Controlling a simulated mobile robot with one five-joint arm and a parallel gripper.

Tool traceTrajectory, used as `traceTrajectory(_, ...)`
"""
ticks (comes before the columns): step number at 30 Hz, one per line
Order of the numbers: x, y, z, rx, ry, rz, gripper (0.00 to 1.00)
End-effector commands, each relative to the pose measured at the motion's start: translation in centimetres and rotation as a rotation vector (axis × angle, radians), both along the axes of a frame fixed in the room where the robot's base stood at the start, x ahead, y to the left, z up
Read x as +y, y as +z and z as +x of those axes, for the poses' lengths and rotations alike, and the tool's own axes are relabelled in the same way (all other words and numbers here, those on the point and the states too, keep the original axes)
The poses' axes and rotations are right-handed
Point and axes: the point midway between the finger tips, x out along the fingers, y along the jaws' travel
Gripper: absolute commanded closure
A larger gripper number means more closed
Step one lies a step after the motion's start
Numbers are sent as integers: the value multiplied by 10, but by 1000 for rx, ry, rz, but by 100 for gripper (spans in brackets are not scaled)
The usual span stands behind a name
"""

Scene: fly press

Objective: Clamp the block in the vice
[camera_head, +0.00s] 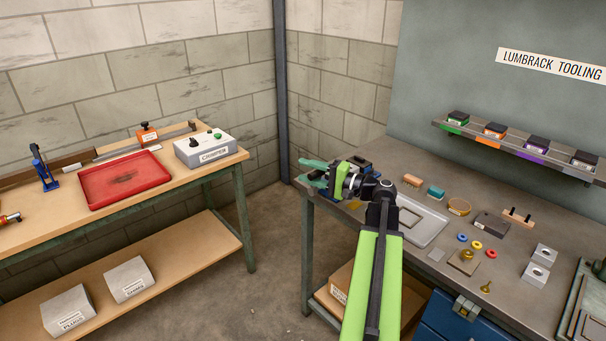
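My arm reaches over the left end of the right-hand bench, and my gripper (334,178) is at its far-left corner. The wrist hides much of that corner, and I cannot tell whether the gripper is open or shut. Teal jaw-like shapes (313,165) show just left of the gripper. They may belong to the vice, but this is not clear. A dark, bluish object shows partly behind the wrist. Two grey metal blocks with round holes, one farther back (544,253) and one nearer (536,274), sit at the bench's right. I cannot tell which block is the task's.
The right bench (401,277) holds a pale tray (425,229), a dark box (491,224), coloured rings and small brass parts. A shelf (516,151) hangs above it. The left bench carries a red tray (124,180) and a labelled box (205,148). Open floor lies between the benches.

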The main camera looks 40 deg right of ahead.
Motion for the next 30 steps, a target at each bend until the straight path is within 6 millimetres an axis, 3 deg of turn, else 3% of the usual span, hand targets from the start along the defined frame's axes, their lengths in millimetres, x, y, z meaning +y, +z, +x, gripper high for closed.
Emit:
traceTrajectory(7, 2, 0, 0, 0, 3, 0, 57)
traceTrajectory(11, -4, -1, -12, 0, 2, 0, 57)
traceTrajectory(24, -50, -4, -120, 1, 1, 0, 57)
traceTrajectory(30, -62, -5, -151, 1, 3, 0, 57)
